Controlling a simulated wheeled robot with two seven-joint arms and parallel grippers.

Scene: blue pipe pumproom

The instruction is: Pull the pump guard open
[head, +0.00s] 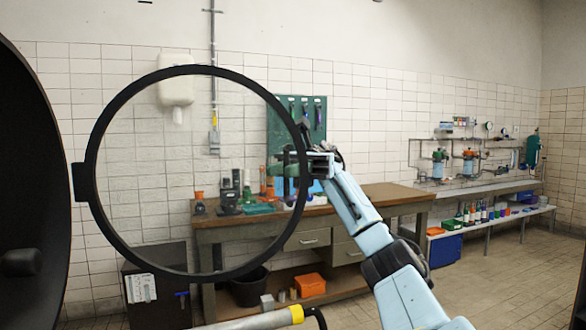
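The pump guard (128,252) is a round black ring, large in the left half of the head view, and I see the wall and bench through it. A small block sticks out from its left rim beside a big dark round body (30,170) at the left edge. The ring stands swung out, clear of that body's face. My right gripper (298,163) is at the ring's right rim and appears shut on it; the rim partly hides the fingers. My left gripper does not show.
A wooden workbench (330,222) with tools and drawers stands behind the ring. A grey rack bench (470,186) stands at the right, with a blue crate (445,249) below. A pale tube with a yellow band (296,314) crosses the bottom. Floor at right is clear.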

